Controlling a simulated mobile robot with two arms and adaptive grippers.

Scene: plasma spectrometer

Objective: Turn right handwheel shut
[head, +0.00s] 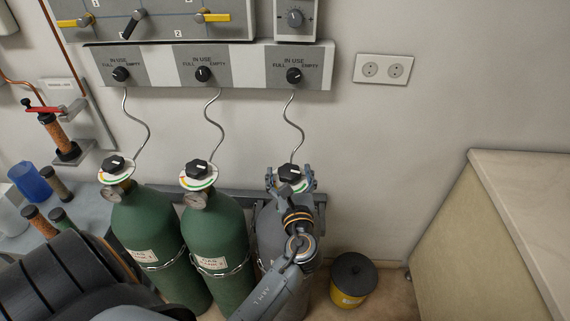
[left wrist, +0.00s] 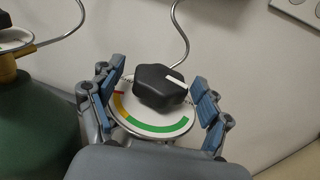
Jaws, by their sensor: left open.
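The right handwheel is a black knob (head: 290,172) on a white dial atop the grey right-hand cylinder (head: 268,222). In the left wrist view the knob (left wrist: 158,86) has a white mark toward its upper right. Its dial (left wrist: 160,127) has a red, yellow and green arc facing the camera. My left gripper (head: 292,182) is at this knob. In the left wrist view its open fingers (left wrist: 160,92) stand on either side of the knob, with visible gaps. The gripper and arm hide much of the cylinder in the head view. My right gripper is not in view.
Two green cylinders (head: 150,228) (head: 214,232) with similar knobs stand to the left. A grey wall panel (head: 235,78) with several dials hangs above, joined by thin curved pipes. A yellow bin with a black lid (head: 353,275) and a pale counter (head: 530,200) are at right.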

